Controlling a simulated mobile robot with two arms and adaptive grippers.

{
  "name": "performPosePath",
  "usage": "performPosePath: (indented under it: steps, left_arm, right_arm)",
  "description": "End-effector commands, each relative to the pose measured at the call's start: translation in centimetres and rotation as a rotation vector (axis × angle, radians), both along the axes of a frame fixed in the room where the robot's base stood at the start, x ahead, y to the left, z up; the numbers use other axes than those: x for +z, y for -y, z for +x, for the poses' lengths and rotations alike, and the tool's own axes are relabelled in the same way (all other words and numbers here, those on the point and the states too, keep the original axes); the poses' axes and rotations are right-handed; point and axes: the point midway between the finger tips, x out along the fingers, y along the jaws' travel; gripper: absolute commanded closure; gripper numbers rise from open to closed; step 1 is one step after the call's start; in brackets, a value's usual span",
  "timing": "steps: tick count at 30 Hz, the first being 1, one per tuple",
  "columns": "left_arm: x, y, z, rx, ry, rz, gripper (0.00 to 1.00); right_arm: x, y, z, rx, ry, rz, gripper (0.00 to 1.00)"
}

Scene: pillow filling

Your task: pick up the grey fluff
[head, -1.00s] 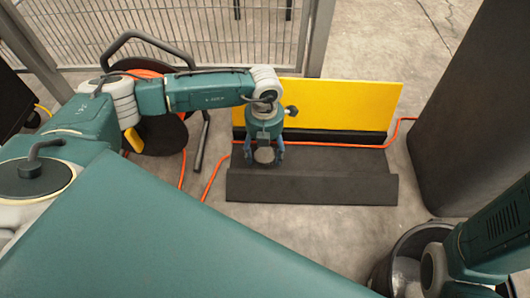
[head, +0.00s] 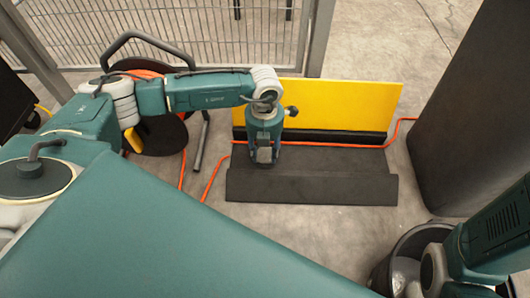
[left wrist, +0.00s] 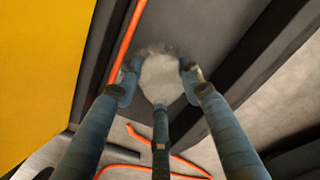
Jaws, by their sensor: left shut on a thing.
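The grey fluff (left wrist: 161,78) is a pale, fuzzy clump between the blue fingers in the left wrist view. My left gripper (left wrist: 160,82) is shut on it, with fingers at both sides and a third from below. In the head view my left gripper (head: 264,156) points down over the dark grey trough (head: 330,161), in front of the yellow board. The fluff is mostly hidden there by the fingers. How far it is from the trough's floor I cannot tell. My right arm enters at the lower right; its gripper is not in view.
A yellow board (head: 340,105) stands behind the trough. An orange cable (head: 215,172) runs along the floor and behind the trough. A dark bucket (head: 384,272) stands at the lower right, and a tall dark block (head: 465,110) at the right. A wire fence (head: 200,35) closes the back.

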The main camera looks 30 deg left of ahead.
Motion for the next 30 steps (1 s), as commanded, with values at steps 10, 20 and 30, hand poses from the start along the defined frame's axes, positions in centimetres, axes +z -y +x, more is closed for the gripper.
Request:
performPosePath:
  steps: [10,20,30]
  left_arm:
    - [2.3,0.0,0.0,0.000,0.000,0.000,0.73]
    - [5.0,0.0,0.0,0.000,0.000,0.000,0.73]
    - [7.7,0.0,0.0,0.000,0.000,0.000,0.73]
  right_arm:
    - [2.2,0.0,0.1,0.000,-0.002,0.000,0.38]
    - [4.6,0.0,0.1,0.000,-0.002,0.000,0.38]
    - [7.1,0.0,0.1,0.000,-0.001,0.000,0.38]
